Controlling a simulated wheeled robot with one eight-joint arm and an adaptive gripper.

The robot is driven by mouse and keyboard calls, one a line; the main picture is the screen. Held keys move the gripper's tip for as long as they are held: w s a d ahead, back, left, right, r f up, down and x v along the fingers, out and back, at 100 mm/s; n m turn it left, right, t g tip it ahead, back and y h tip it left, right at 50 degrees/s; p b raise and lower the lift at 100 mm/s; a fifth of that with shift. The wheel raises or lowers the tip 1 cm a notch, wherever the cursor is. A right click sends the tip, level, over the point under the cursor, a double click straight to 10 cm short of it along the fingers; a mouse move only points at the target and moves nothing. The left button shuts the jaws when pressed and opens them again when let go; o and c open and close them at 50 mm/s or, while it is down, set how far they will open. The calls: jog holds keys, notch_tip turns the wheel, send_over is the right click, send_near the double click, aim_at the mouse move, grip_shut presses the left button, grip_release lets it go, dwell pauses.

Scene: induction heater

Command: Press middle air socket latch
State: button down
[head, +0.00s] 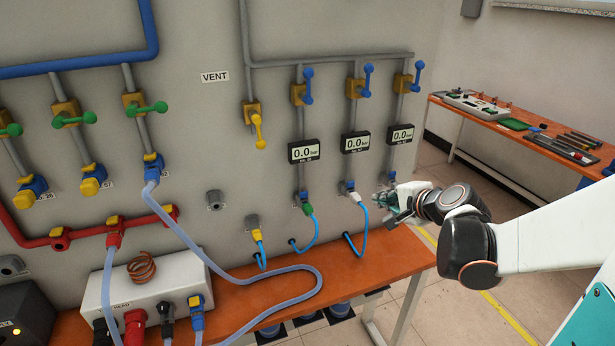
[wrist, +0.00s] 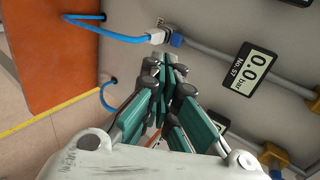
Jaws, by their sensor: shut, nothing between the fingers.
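The middle air socket (head: 348,187) sits on the panel below the middle gauge. It also shows in the wrist view, with a blue latch (wrist: 177,41). A white plug (wrist: 157,37) with a blue hose (wrist: 105,31) is in it. My gripper (head: 386,205) is to the right of the middle socket in the head view, close to the panel. In the wrist view my gripper (wrist: 167,62) is shut and empty, its tips just short of the latch. I cannot tell whether they touch it.
The middle gauge (head: 355,145) reads 0.0 bar. A green plug (head: 308,209) is in the left socket, and a yellow plug (head: 256,235) sits lower left. The right gauge (head: 400,134) is above my gripper. An orange bench (head: 400,255) runs below the panel.

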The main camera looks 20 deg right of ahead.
jog(key=shift+f, duration=0.1)
dwell(0.3)
jog(key=b, duration=0.3)
send_near(353, 187)
jog(key=f, duration=0.1)
jog(key=w+f, duration=0.1)
jog(key=f, duration=0.1)
jog(key=shift+w+f, duration=0.1)
jog(key=shift+f, duration=0.1)
jog(key=w+b, duration=0.1)
jog(key=w, duration=0.2)
jog(key=shift+w, duration=0.65)
